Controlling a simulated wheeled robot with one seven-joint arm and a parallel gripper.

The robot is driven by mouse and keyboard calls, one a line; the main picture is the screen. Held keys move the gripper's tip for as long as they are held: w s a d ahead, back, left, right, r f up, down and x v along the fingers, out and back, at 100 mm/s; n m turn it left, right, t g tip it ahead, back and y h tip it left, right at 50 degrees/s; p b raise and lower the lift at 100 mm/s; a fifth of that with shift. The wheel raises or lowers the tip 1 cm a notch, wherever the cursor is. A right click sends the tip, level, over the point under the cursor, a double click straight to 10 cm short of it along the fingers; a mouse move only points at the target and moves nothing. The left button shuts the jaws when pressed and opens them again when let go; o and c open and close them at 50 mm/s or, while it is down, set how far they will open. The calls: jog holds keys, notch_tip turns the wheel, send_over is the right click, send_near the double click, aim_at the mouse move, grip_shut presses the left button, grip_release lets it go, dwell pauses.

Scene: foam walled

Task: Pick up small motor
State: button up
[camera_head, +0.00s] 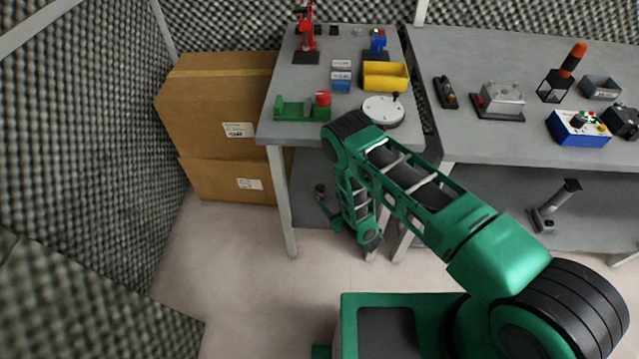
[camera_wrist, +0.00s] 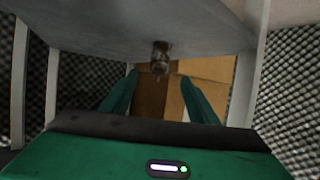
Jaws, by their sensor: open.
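A small dark brownish object, which looks like the small motor (camera_wrist: 161,58), shows in the wrist view at the edge of a grey surface. It lies beyond my gripper (camera_wrist: 160,77), roughly centred between the two green fingers. The fingers are spread with nothing between them, and they look apart from the motor. In the head view the small dark motor (camera_head: 320,190) shows low beside the left workbench, under its top. My gripper (camera_head: 324,209) is just below it there, partly hidden by my arm. The exact gap cannot be told.
The left workbench (camera_head: 272,132) holds a yellow bin (camera_head: 386,76), a green fixture (camera_head: 301,109) and a round grey plate (camera_head: 383,110). Its legs stand close to my arm. Cardboard boxes (camera_head: 218,105) are stacked at its left. The floor at front left is clear.

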aim_at(322, 193)
jog(key=x, duration=0.6)
jog(key=shift+f+x, duration=0.15)
jog(key=shift+x, duration=1.15)
jog(key=shift+f+x, duration=0.15)
jog(key=shift+x, duration=1.15)
jog(key=shift+d, duration=0.15)
jog(key=c, duration=1.2)
grip_shut()
jog(key=shift+c, duration=0.9)
grip_release()
jog(key=shift+r, duration=0.1)
